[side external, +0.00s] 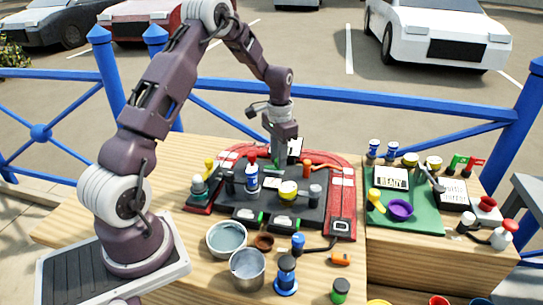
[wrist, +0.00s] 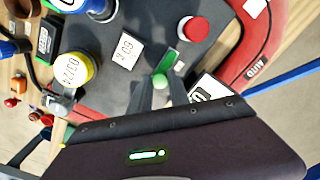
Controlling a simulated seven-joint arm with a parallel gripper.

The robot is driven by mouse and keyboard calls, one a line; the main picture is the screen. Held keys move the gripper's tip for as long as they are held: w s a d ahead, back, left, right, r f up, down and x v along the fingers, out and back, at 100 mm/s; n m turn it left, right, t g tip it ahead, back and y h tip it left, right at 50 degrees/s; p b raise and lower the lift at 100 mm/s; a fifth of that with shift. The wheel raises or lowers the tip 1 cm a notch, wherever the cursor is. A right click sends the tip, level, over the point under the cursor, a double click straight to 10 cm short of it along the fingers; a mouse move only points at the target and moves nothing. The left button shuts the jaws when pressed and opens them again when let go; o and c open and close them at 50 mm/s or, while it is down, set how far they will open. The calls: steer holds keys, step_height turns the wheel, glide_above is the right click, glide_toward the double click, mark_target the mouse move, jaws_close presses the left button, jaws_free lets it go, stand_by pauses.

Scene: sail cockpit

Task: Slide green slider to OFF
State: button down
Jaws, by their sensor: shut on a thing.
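The green slider shows in the wrist view as a small pale-green knob (wrist: 160,82) at the near end of a green strip (wrist: 167,62) on the dark console. My gripper (wrist: 162,92) is shut on the knob, with a finger on each side of it. In the side external view my gripper (side external: 276,164) points down at the back middle of the console (side external: 270,209), where its fingers hide most of the slider. I cannot read an OFF mark. A white label (wrist: 212,88) beside the fingers is partly covered by my gripper.
A red round cap (wrist: 194,28) and a white display card (wrist: 126,51) stand close to the slider. A yellow knob (wrist: 77,69) is further left. The console's red rim (side external: 341,180) curves around it. A green mat (side external: 412,217) with several items lies to the right.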

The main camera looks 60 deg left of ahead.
steer(key=c, duration=1.2)
jaws_free()
steer(key=shift+w+d, duration=0.1)
steer(key=shift+d, duration=0.05)
step_height(320, 180, up, 7)
steer(key=shift+r, duration=0.1)
steer(key=s+d+r+t, duration=0.2)
steer(key=s+d+r, duration=0.6)
steer(key=d+r, duration=0.4)
steer(key=s+d+r+t, duration=0.1)
steer(key=s+d, duration=0.3)
steer(key=s, duration=0.5)
steer(key=s+d+r+t, duration=0.1)
steer(key=s+d+t, duration=0.1)
steer(key=s+d, duration=0.3)
steer(key=s, duration=0.4)
steer(key=shift+s+r+t, duration=0.3)
steer(key=shift+s+r, duration=0.05)
steer(key=shift+r, duration=0.05)
